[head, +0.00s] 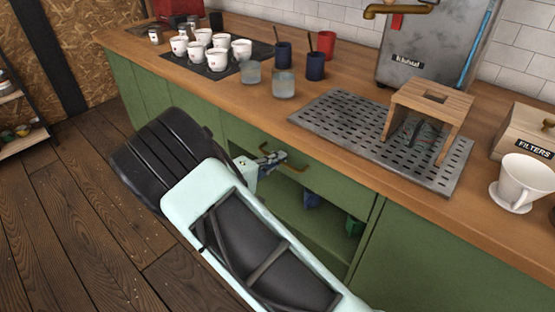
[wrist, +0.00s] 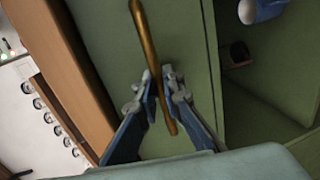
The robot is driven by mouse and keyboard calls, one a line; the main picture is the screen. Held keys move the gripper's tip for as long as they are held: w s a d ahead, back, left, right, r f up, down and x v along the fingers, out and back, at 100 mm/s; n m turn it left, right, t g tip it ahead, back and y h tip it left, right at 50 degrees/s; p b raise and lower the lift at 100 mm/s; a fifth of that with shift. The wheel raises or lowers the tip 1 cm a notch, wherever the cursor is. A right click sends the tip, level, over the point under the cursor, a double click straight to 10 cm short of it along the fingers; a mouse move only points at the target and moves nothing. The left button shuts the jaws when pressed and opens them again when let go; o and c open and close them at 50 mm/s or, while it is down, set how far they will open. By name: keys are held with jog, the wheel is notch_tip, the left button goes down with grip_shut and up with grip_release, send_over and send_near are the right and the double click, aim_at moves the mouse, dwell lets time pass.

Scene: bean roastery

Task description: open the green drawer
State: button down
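The green drawer (head: 335,187) sits under the wooden counter, its front looking flush with the cabinet. Its brass bar handle (wrist: 145,40) runs between my fingers in the wrist view; part of the handle (head: 297,168) also shows in the head view. My gripper (wrist: 160,76) has its two blue-padded fingers close together, one on each side of the handle near its lower end, and looks shut on it. In the head view, my gripper (head: 270,158) is at the drawer front, and my arm hides the cabinet to the left.
An open shelf below the drawer holds a blue item (head: 311,198) and a green item (head: 354,227). Above, the counter (head: 262,105) carries cups, a metal drip tray (head: 345,135) and a wooden stand (head: 432,98). Wooden floor (head: 60,225) lies clear at left.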

dwell(0.3)
jog(key=f+b+v, duration=0.2)
jog(key=f+v, duration=0.1)
jog(key=v, duration=1.3)
jog(key=s+f+b+v, duration=0.1)
jog(key=f+b+v, duration=0.1)
jog(key=v, duration=1.3)
jog(key=shift+s+a+f, duration=0.45)
jog(key=shift+a+f, duration=0.15)
jog(key=shift+f, duration=0.25)
jog(key=c, duration=2.3)
grip_release()
jog(key=shift+c, duration=0.2)
